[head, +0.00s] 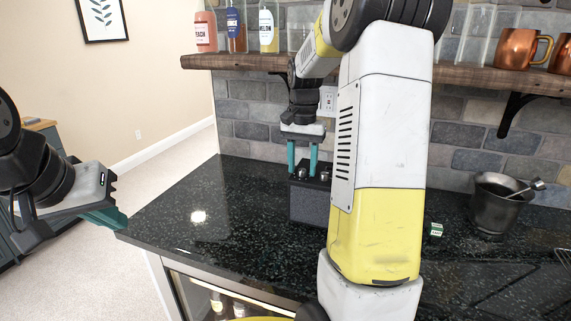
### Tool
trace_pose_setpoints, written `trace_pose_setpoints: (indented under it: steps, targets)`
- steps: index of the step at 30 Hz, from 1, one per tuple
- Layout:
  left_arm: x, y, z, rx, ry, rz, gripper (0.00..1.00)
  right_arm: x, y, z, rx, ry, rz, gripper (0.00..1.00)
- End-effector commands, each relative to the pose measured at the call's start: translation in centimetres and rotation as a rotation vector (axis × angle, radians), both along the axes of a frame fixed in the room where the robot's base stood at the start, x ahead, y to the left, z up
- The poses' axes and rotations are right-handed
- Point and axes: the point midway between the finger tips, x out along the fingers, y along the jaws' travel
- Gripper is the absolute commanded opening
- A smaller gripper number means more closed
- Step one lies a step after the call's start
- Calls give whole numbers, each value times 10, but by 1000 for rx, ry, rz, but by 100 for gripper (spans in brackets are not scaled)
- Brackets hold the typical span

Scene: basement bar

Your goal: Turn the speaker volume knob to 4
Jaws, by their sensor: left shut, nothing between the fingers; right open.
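The speaker (308,207) is a dark grey box on the black counter, below the brick wall. Knobs stand on its top; one knob (325,176) shows at the right, and the volume setting is too small to read. My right gripper (302,170) points down over the speaker's top with its teal fingers apart, around or just beside a knob at the left; I cannot tell whether they touch it. My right arm hides the speaker's right side. My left gripper (112,220) is shut and empty at the left, off the counter's left edge.
A metal ice bucket (497,208) with a scoop and a small green-and-white box (437,229) stand on the counter at right. A wooden shelf (250,63) with bottles and copper mugs (516,49) runs above. The counter's left part (200,200) is clear.

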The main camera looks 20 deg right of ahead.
Motion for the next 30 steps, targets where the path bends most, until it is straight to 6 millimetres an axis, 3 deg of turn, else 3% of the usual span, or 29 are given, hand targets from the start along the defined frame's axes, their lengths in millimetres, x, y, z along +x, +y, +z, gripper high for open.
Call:
trace_pose_setpoints:
  steps: [5, 15, 30]
  targets:
    - [0, 0, 0, 0, 0, 0, 0, 1, 0, 17, 0, -4, 0, 44]
    - [0, 0, 0, 0, 0, 0, 0, 1, 0, 70, 0, -4, 0, 44]
    - [0, 0, 0, 0, 0, 0, 0, 0, 0, 78, 0, -1, 0, 44]
